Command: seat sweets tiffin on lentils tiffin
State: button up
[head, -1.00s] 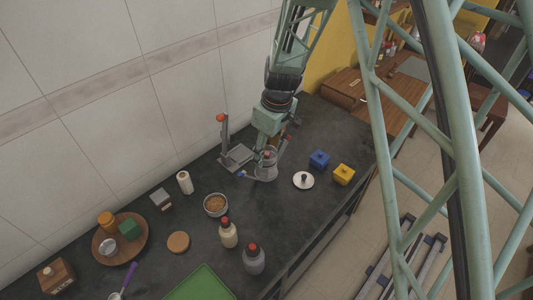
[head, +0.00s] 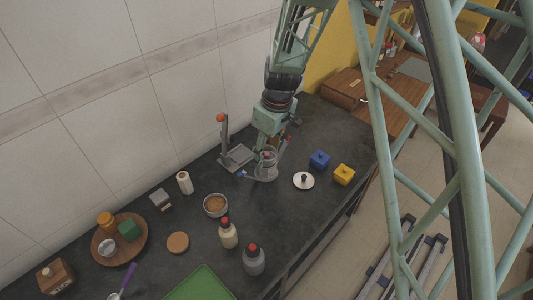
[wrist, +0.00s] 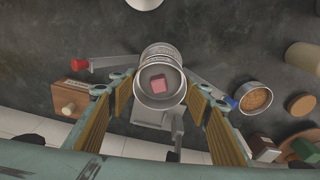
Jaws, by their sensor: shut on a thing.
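A steel tiffin with a pink block inside, which I take as the sweets tiffin (wrist: 160,81), sits between the finger pads of my gripper (wrist: 158,104). My gripper (head: 268,150) is shut on it. Steel rings of another canister (wrist: 160,51) show just beyond its rim in the wrist view. In the head view a steel canister body (head: 265,173) shows below the gripper. I cannot tell whether the two touch, and the lower one's contents are hidden. Two side arms spread from the stack, one with a red end (wrist: 80,65), one with a blue end (wrist: 230,102).
A grey stand with an orange knob (head: 221,118) is close left of the gripper. A bowl of brown food (head: 216,205) and two bottles (head: 228,235) are in front.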

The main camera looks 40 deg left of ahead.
jog(key=shift+f+b, duration=0.45)
jog(key=shift+f, duration=0.1)
dwell(0.4)
jog(key=o, duration=1)
jog(key=shift+o, duration=0.5)
jog(key=shift+o, duration=1.2)
jog(key=shift+r, duration=0.15)
jog(key=shift+r+p, duration=0.9)
jog(key=shift+r, duration=2)
jog(key=shift+d, duration=0.1)
